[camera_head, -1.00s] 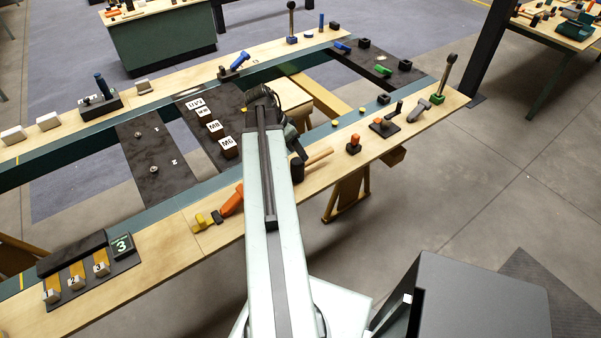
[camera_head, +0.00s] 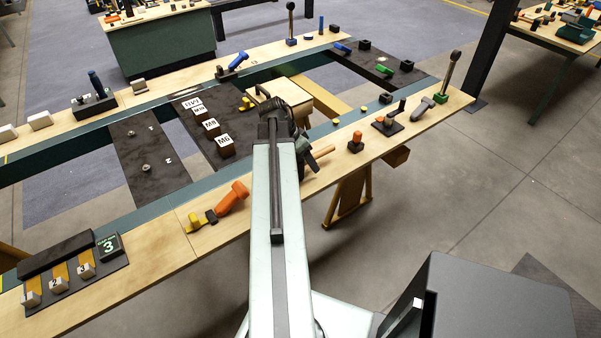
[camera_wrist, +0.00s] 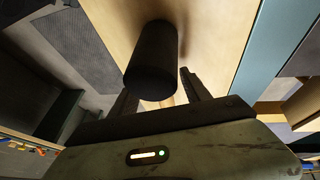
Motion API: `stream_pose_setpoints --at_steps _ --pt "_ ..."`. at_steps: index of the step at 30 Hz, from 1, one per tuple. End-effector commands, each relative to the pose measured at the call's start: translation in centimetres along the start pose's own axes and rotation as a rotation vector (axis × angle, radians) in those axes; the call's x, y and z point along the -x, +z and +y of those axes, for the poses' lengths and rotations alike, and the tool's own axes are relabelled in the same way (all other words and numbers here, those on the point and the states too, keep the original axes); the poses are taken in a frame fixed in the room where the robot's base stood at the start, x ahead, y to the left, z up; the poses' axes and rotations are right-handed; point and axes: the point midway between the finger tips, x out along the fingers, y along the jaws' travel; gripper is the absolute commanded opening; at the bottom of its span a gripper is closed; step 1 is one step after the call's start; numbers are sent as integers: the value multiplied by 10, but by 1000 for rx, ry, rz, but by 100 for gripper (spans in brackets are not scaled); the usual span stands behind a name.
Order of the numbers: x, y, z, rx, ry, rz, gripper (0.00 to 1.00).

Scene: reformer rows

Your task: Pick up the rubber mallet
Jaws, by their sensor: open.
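The rubber mallet has a black cylindrical head (camera_wrist: 152,60) and a pale wooden handle. In the wrist view the head stands large at the upper middle, with a bit of handle showing below it. My gripper (camera_wrist: 159,72) is open, with one dark finger on each side of the mallet. I cannot tell whether either finger touches it. In the head view the handle (camera_head: 325,150) shows on the near bench strip just right of my arm's end, while the head is mostly hidden behind my arm and gripper.
On the near bench strip (camera_head: 217,236), an orange-handled tool (camera_head: 232,198) lies left of my arm. An orange-topped block (camera_head: 356,143) and a black fixture (camera_head: 388,124) stand to the right. Labelled blocks (camera_head: 227,144) sit on a dark panel beyond. Open floor lies at the right.

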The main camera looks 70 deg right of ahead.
Motion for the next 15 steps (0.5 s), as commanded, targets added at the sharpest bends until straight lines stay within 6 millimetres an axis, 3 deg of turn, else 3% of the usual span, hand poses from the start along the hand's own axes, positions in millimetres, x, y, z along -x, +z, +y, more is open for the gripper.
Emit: stream_pose_setpoints --at_steps 3,9,15 --pt "2 0 0 1 0 0 53" --pt "2 0 0 1 0 0 0" --pt "2 0 0 2 -1 -1 0"
